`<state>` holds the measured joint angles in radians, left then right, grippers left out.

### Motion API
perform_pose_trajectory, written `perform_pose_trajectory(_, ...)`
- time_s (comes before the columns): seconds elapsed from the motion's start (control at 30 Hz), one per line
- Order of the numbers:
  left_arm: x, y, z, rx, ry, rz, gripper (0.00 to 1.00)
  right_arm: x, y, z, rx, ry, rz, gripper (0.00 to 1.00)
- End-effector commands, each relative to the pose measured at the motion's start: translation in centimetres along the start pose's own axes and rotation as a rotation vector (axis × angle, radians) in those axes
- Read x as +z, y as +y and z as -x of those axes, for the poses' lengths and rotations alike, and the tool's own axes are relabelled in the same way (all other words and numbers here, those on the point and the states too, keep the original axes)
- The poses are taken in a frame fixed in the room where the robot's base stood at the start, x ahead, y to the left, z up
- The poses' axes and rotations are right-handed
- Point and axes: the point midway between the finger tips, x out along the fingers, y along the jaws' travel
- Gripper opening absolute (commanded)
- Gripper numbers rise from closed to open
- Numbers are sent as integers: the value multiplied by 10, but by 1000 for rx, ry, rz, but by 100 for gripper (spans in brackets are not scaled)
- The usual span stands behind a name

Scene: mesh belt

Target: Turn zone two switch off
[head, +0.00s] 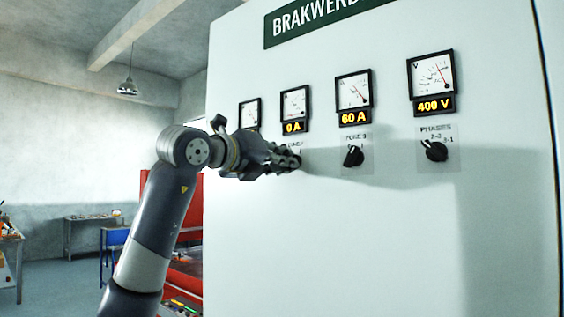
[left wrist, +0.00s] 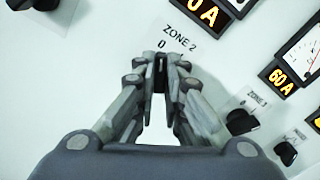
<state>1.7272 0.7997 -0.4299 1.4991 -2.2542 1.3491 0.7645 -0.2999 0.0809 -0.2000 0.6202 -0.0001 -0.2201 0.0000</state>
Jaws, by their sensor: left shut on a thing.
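The zone two switch sits under the label "ZONE 2" (left wrist: 180,38) on the white cabinet front. My left gripper (head: 292,160) reaches it from the left in the head view. In the left wrist view its fingertips (left wrist: 161,75) are closed together just below the "0" mark, shut on the switch knob. The zone two display (head: 294,127) above reads 0 A. My right gripper is not in view.
To the right on the cabinet (head: 330,240) are the zone three knob (head: 353,156) under a 60 A display (head: 355,118) and the phases knob (head: 436,151) under a 400 V display (head: 434,105). Another dark knob (left wrist: 38,3) shows at the wrist view's top left. Benches stand far left.

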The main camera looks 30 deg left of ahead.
Motion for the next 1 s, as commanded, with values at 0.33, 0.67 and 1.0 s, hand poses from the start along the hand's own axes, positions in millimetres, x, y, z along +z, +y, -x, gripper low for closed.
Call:
perform_pose_trajectory(0.33,2,0,1,-2,-5,7,0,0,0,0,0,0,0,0)
perform_pose_trajectory(0.67,1,0,0,-1,-2,5,30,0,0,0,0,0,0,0)
perform_pose_trajectory(1.0,2,1,26,-1,-5,3,30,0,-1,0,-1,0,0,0)
